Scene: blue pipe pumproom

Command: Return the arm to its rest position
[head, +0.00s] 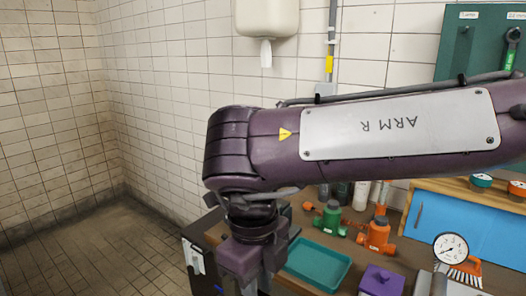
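My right arm (375,130), purple with a white plate marked "ARM R", reaches in from the right edge across the middle of the head view. It bends at a rounded joint (230,150) and runs down past the left end of the bench, out of the bottom of the picture. The fingers of my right gripper do not show, so what they hold cannot be seen. My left arm and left gripper are not in view.
Below the arm, a wooden bench (318,222) carries a teal tray (318,262), green (330,217) and orange (377,234) valves, a purple box (381,280), a gauge (450,248) and an orange brush (466,272). A white dispenser (266,17) hangs behind. Tiled floor (110,250) at left is clear.

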